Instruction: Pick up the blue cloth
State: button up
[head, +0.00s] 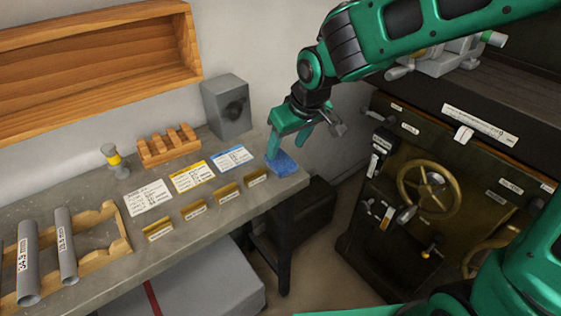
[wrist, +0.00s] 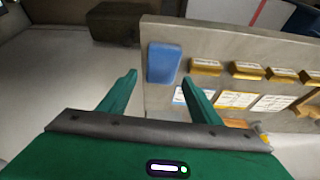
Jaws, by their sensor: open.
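The blue cloth (head: 281,163) is a small folded rectangle lying at the right end of the grey workbench (head: 222,210). In the wrist view the blue cloth (wrist: 163,63) lies flat near the bench edge, beyond my fingertips. My green gripper (head: 290,147) hangs above the bench corner, and one finger overlaps the cloth in the head view. In the wrist view my gripper (wrist: 160,82) has its fingers spread wide with nothing between them, and the cloth shows ahead, toward the right finger. I cannot tell the exact height of the fingers above the cloth.
Several brass label holders (head: 228,191) and cards (head: 188,176) lie left of the cloth. A grey speaker-like box (head: 228,106) stands behind it. A wooden rack (head: 168,147) and pipes (head: 65,246) are farther left. A dark machine with a handwheel (head: 428,190) stands right, across a floor gap.

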aim_at(281, 159)
jog(key=shift+s+x, duration=0.2)
jog(key=shift+x, duration=2.45)
jog(key=shift+a, duration=0.1)
jog(key=shift+f, duration=0.3)
jog(key=c, duration=0.8)
